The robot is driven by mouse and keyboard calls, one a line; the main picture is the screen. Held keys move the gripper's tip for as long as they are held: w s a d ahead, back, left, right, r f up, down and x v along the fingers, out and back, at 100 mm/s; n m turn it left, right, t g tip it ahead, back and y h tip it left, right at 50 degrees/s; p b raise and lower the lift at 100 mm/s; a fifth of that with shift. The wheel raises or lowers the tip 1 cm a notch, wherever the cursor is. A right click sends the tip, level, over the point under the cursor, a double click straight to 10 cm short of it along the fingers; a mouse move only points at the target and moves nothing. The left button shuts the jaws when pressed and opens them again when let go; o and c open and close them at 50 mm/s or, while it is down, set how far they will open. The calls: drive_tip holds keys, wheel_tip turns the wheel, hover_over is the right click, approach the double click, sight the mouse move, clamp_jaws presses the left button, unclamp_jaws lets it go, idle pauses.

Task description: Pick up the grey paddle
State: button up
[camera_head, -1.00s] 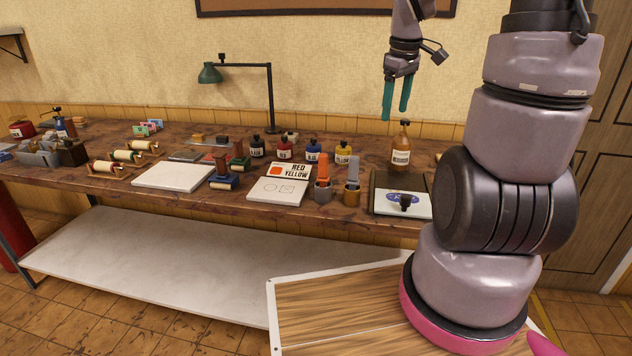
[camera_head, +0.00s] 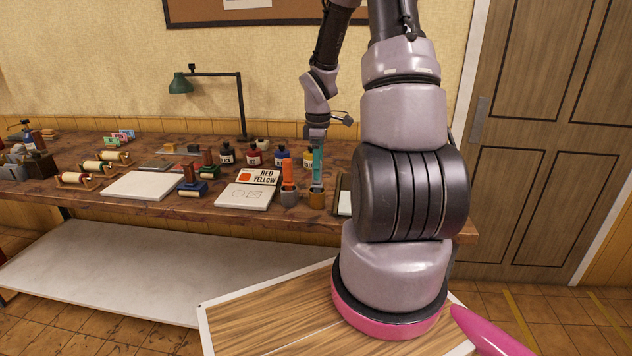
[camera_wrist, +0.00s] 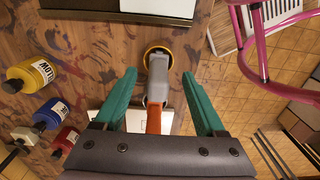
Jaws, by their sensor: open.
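The grey paddle (camera_wrist: 158,76) stands upright in a tan-yellow cup (camera_head: 317,199) on the workbench. In the wrist view it lies between my two teal fingers, with the cup's yellow rim (camera_wrist: 152,50) around its base. My gripper (camera_head: 317,168) is open above the cup, one finger to each side of the paddle, with visible gaps. In the head view my fingers mostly cover the grey paddle. An orange paddle (camera_head: 288,173) stands in a grey cup (camera_head: 289,197) just to the left; it also shows in the wrist view (camera_wrist: 153,120).
A "RED YELLOW" card (camera_head: 263,177) and white pad (camera_head: 240,197) lie left of the cups. Ink bottles, including the yellow one (camera_wrist: 28,74), stand behind. A dark-edged tray (camera_head: 340,183) is to the right, partly hidden by my arm.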

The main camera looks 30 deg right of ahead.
sight(317, 183)
wheel_tip(317, 183, down, 5)
drive_tip(key=shift+w+r, duration=0.15)
clamp_jaws()
drive_tip(key=shift+r, duration=0.2)
